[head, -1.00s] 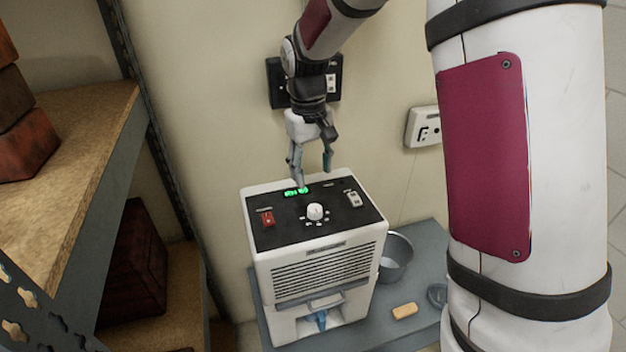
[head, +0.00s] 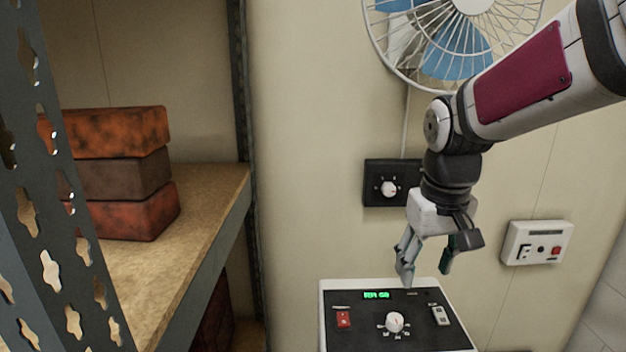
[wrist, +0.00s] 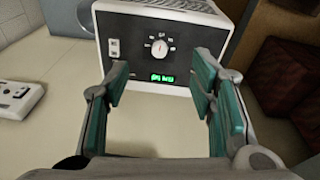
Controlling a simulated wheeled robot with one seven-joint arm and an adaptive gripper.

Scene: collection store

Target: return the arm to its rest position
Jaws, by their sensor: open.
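My gripper (head: 428,268) is open and empty in the head view, pointing down just above the back of the white dehumidifier-like machine (head: 328,308). In the wrist view, my gripper's teal-padded fingers (wrist: 160,105) are spread apart with nothing between them. The machine (wrist: 142,86) shows beyond them, with its dark panel, white knob and lit green display. In the head view the panel also has a red switch (head: 343,319) and a pale switch (head: 440,316). The fingertips look apart from the machine, though the exact gap is hard to tell. My arm comes in from the upper right.
A metal-framed shelf (head: 205,235) stands at the left with stacked reddish-brown boxes (head: 120,175). A wall fan (head: 455,45), a black dial plate (head: 388,188) and a white switch box (head: 537,243) are on the wall around my arm.

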